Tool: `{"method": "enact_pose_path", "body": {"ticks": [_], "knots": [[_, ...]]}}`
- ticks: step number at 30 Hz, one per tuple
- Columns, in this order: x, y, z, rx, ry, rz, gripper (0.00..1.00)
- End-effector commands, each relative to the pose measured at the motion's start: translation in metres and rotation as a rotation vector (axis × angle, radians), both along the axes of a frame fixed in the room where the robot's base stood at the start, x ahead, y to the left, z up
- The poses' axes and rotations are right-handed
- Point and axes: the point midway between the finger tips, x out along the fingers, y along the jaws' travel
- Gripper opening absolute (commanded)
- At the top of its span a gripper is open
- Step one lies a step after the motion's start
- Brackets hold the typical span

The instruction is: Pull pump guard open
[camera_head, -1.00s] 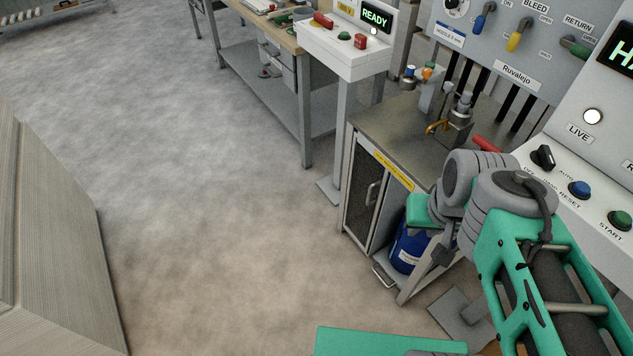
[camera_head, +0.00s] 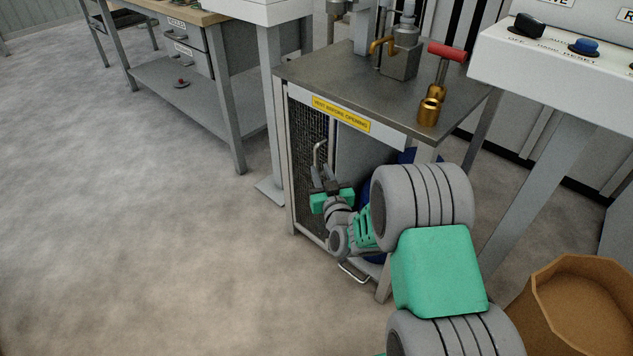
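The pump guard (camera_head: 302,145) is a dark mesh door in a light frame, on the front of the metal cabinet under the steel bench top. The lower end of the handle is hidden behind the fingers. I cannot tell whether they touch or grip it. My arm hides much of the cabinet's right side and the blue vessel inside.
A yellow label (camera_head: 341,114) reads "VENT BEFORE OPENING". A red-handled brass valve (camera_head: 431,100) stands on the bench top (camera_head: 345,75). A low bar (camera_head: 354,274) sticks out near the floor. A brown bin (camera_head: 580,300) is at lower right. The floor at left is clear.

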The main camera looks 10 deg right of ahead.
Motion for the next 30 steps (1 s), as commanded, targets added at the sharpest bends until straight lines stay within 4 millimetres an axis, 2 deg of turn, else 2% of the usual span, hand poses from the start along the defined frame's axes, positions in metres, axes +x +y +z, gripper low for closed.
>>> {"method": "enact_pose_path", "body": {"ticks": [1,5,12,15,24,30], "knots": [[0.001,-0.003,-0.007,0.003,-0.017,-0.009,0.23],[0.015,-0.003,-0.002,0.002,-0.028,-0.012,0.23],[0.061,-0.001,-0.004,0.003,-0.026,-0.013,0.23],[0.073,-0.001,-0.004,0.003,-0.025,-0.014,0.23],[0.078,-0.001,-0.001,0.004,-0.025,-0.014,0.23],[0.077,-0.001,-0.001,0.004,-0.025,-0.014,0.07]]}}
